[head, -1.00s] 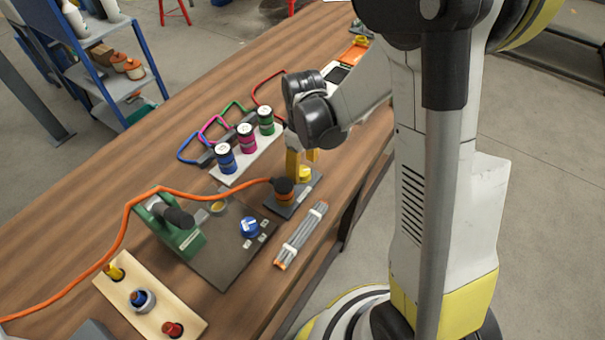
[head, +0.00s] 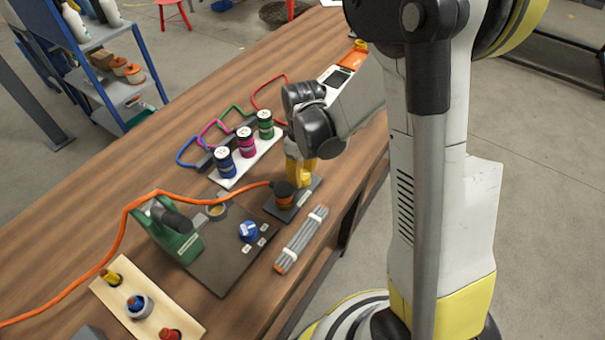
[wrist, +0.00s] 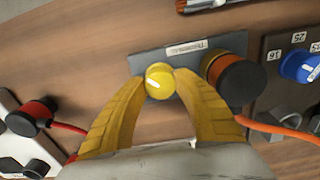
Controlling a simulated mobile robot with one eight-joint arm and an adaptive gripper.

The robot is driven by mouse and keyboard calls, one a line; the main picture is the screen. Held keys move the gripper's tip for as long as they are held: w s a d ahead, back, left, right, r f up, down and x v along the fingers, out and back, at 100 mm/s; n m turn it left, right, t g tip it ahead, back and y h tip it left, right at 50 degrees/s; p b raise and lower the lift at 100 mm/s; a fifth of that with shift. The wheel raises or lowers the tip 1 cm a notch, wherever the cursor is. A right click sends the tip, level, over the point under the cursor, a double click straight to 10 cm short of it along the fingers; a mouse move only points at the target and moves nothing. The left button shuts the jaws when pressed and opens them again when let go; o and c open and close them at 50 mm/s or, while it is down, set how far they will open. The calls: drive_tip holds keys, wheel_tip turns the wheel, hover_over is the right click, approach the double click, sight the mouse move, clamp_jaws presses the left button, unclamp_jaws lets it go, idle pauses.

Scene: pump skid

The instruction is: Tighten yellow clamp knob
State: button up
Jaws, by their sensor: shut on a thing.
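The yellow clamp knob (wrist: 159,80) has a white pointer line and sits on a dark grey base plate (wrist: 150,58) in the wrist view. My gripper (wrist: 160,84) has its yellow fingers shut on the knob from both sides. In the head view my gripper (head: 299,178) points down over the plate, and its fingers largely hide the knob. Beside the knob on the same plate stands a black-capped connector with an orange band (wrist: 236,80). An orange hose runs from it, and it also shows in the head view (head: 284,194).
A pump unit with a green body (head: 178,238) and blue knob (head: 250,231) stands left of the plate. Bundled grey rods (head: 301,240) lie in front. A wooden block with coloured knobs (head: 145,303) is front left.

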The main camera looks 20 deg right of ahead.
drive_tip(key=m, duration=0.4)
drive_tip(key=shift+b, duration=0.35)
drive_tip(key=m, duration=0.4)
drive_tip(key=shift+m, duration=0.3)
drive_tip(key=m, duration=0.4)
drive_tip(key=shift+m+b, duration=0.3)
drive_tip(key=shift+b, duration=0.1)
drive_tip(key=m, duration=0.4)
drive_tip(key=shift+m, duration=0.3)
drive_tip(key=o, duration=1.2)
